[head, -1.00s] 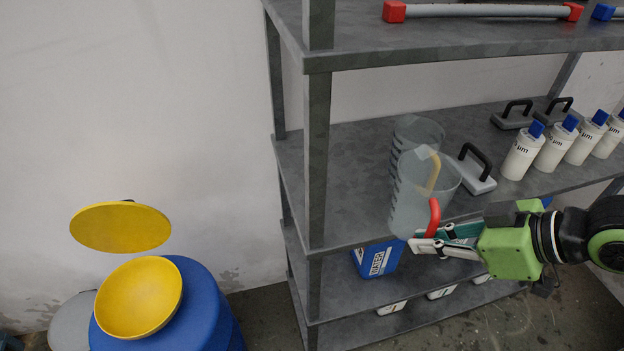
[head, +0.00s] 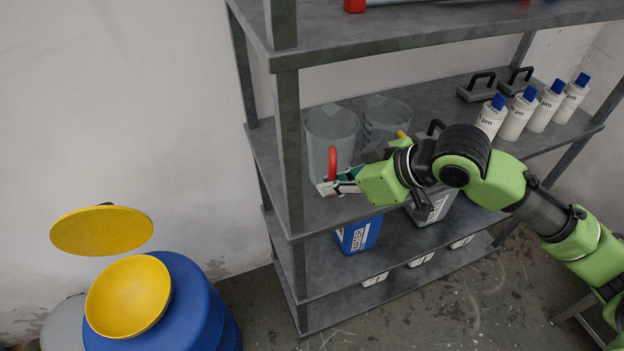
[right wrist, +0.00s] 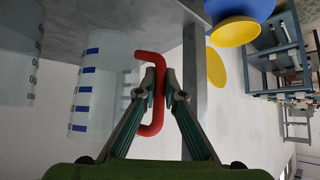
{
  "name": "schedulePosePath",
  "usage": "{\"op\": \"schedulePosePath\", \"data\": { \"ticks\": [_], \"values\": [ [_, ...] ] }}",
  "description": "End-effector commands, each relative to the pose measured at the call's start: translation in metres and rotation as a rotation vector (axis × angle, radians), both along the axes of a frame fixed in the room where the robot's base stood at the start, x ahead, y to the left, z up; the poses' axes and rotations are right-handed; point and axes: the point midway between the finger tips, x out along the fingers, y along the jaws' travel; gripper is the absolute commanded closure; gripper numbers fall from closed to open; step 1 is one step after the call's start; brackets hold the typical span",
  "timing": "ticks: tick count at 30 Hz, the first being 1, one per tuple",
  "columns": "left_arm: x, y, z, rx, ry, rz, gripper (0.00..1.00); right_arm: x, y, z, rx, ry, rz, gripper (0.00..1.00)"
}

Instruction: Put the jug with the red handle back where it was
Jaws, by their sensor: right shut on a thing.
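The jug with the red handle (head: 331,134) is a clear grey jug at the left end of the middle shelf (head: 262,150). It looks upright; I cannot tell whether its base touches the shelf. My right gripper (head: 328,187) is shut on its red handle. In the right wrist view, the fingers (right wrist: 165,88) close around the red handle (right wrist: 150,118), and the jug's body (right wrist: 98,85) with blue marks is beside them. A second clear jug (head: 386,115) with a yellow handle stands just right of it, apart. My left gripper is not in view.
White bottles with blue caps (head: 517,115) and black-handled plates (head: 478,88) stand farther right on the shelf. A shelf post (head: 290,150) rises close left of the jug. A blue container (head: 360,234) is on the shelf below.

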Motion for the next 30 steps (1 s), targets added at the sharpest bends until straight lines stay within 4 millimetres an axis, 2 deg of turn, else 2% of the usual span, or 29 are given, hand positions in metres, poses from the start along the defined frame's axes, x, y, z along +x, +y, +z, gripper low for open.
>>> {"op": "schedulePosePath", "data": {
  "ticks": [3,9,13,20,29,30],
  "values": [
    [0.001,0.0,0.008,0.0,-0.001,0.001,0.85,0.015,0.021,0.004,0.003,-0.001,0.003,1.0],
    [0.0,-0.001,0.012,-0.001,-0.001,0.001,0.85,0.028,0.037,0.002,0.0,-0.001,0.001,1.0],
    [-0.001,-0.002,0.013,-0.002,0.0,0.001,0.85,0.029,0.038,-0.006,-0.001,0.002,-0.001,1.0],
    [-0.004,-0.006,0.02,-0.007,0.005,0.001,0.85,0.028,0.038,-0.034,0.0,0.001,-0.001,1.0],
    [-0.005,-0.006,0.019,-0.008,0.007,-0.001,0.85,0.029,0.038,-0.036,-0.001,-0.001,0.0,1.0],
    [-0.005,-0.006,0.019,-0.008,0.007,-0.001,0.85,0.029,0.038,-0.037,-0.001,0.0,-0.001,0.86]
  ]
}}
